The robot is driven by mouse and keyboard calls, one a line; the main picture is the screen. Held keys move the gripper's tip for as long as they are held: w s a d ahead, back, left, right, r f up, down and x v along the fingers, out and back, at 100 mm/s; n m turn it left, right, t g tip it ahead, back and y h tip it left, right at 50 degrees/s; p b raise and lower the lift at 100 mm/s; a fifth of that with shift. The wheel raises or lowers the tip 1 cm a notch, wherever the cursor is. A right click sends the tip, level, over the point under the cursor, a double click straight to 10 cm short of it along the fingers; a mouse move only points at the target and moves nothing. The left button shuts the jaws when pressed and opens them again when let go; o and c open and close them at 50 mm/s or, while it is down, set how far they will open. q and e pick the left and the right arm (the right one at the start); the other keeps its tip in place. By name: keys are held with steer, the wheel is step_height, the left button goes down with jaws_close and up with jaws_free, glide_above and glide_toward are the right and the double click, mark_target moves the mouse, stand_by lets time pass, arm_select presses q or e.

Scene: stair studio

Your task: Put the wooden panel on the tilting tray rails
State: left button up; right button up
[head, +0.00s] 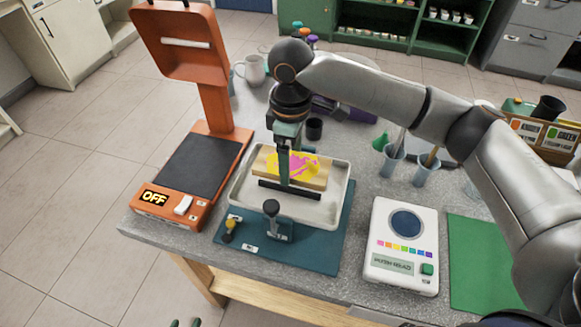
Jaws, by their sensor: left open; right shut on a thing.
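The wooden panel (316,178), with yellow and pink paint on top, is over the white tilting tray (325,209). My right gripper (284,178) points down and is shut on the panel near its middle. A dark bar (303,194), perhaps a rail, shows along the panel's near side. I cannot tell whether the panel touches the rails; its underside is hidden. A dark knob (271,208) stands at the tray's front.
An orange machine (187,180) reading OFF stands left of the tray. A white device (402,250) and a green mat (478,265) are on the right. Beakers (392,160) and a white jug (252,70) stand behind.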

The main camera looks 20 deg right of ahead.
steer(key=shift+w+f, duration=0.2)
steer(key=shift+f, duration=1.55)
steer(key=shift+f, duration=0.15)
steer(key=o, duration=1.2)
steer(key=shift+c, duration=0.2)
step_height(320, 180, up, 12)
steer(key=shift+r, duration=0.15)
